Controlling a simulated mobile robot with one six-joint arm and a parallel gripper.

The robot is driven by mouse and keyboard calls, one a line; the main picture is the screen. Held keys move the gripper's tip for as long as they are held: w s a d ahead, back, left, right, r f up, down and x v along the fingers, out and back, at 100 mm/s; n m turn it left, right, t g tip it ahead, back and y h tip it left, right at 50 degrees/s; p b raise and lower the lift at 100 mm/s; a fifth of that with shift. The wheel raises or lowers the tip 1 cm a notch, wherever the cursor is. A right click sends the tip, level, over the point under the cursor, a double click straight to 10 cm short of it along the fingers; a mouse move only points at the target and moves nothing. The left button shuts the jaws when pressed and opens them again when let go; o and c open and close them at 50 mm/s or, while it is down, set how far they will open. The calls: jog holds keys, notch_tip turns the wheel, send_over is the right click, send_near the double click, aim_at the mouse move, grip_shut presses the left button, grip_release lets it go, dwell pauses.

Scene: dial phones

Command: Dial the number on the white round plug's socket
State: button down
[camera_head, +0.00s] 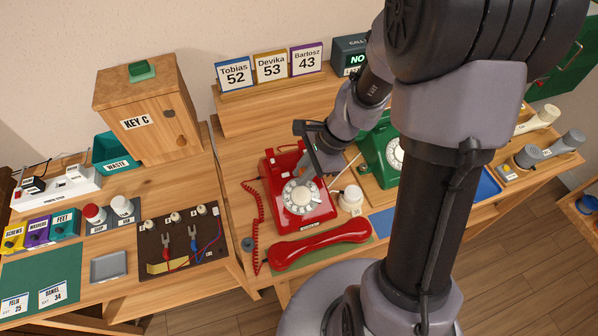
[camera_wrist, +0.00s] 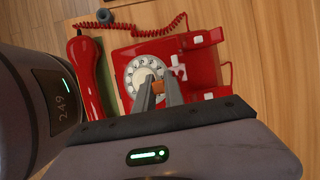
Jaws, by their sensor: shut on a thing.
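The red dial phone (camera_head: 300,215) stands on the table in the middle of the head view, its white rotary dial (camera_head: 300,194) facing up. Its red handset (camera_head: 320,243) lies off the cradle in front of it. The phone's dial also shows in the wrist view (camera_wrist: 138,75). My gripper (camera_wrist: 158,90) is over the right side of the dial there, shut on a small orange-brown piece (camera_wrist: 159,86); its contact with the dial cannot be told. A white power strip (camera_head: 55,188) with plugs is at far left; its socket numbers are too small to read.
A green dial phone (camera_head: 378,150) stands right of the red one, partly behind my arm. A white cylinder (camera_head: 350,200) stands close beside the red phone. Name cards (camera_head: 270,66) sit on the back ledge. A KEY C box (camera_head: 150,115) and a wired board (camera_head: 180,240) are left.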

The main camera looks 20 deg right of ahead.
jog(key=shift+d, duration=0.1)
jog(key=shift+s+d+f, duration=0.15)
jog(key=shift+s+d, duration=0.15)
jog(key=shift+d, duration=0.2)
dwell(0.3)
jog(key=shift+s+d+f+b, duration=0.2)
jog(key=shift+s+d+b, duration=0.2)
jog(key=shift+s, duration=0.1)
